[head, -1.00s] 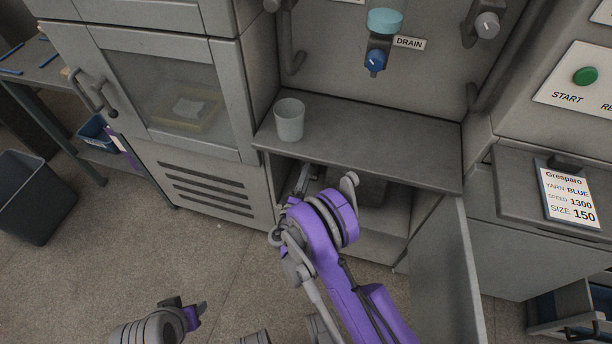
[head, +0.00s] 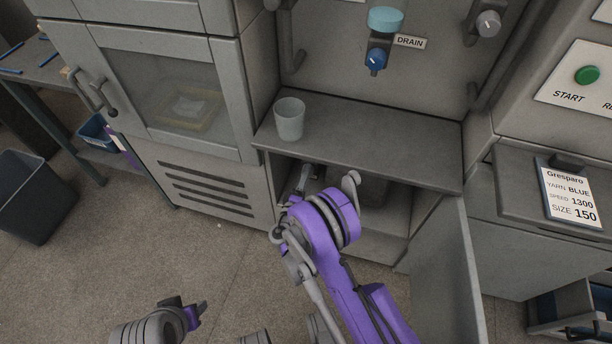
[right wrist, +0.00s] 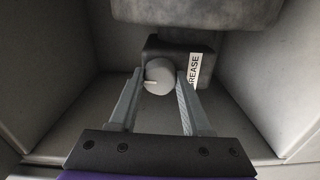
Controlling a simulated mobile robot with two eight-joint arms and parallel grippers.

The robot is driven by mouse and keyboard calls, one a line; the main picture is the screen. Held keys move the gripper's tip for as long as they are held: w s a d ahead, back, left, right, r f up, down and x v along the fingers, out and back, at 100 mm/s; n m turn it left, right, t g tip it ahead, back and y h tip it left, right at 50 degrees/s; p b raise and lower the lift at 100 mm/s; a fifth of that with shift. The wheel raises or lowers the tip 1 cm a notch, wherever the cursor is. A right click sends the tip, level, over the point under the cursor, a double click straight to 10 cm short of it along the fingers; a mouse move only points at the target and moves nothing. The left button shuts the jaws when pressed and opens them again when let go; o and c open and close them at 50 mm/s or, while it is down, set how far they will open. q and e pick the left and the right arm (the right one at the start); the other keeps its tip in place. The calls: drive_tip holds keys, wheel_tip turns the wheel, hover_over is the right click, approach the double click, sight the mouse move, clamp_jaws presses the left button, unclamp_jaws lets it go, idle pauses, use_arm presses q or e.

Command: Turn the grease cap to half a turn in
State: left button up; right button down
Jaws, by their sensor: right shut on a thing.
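The grease cap (right wrist: 159,78) is a round light-grey knob with a small pale mark pointing left on its face. It sits on a dark block (right wrist: 205,52) inside the open lower compartment, beside a white label reading "REASE", its first letter hidden. My right gripper (right wrist: 159,73) is shut on the cap, one finger on each side. In the head view my right gripper (head: 304,178) reaches in under the shelf, and the cap is hidden there. My left gripper (head: 197,316) is low at the bottom left, away from the machine; its jaw opening is unclear.
A grey shelf (head: 375,146) with a light cup (head: 289,119) on it lies just above my right gripper. An open door (head: 447,275) stands right of the compartment. Walls close in on both sides of my right gripper. A dark bin (head: 35,200) stands at the far left.

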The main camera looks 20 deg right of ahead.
drive_tip(key=shift+m, duration=1)
drive_tip(key=shift+c, duration=1.8)
unclamp_jaws()
drive_tip(key=shift+a, duration=0.1)
drive_tip(key=b+v, duration=0.5)
drive_tip(key=v, duration=0.5)
drive_tip(key=shift+s+a, duration=0.2)
drive_tip(key=shift+s, duration=0.15)
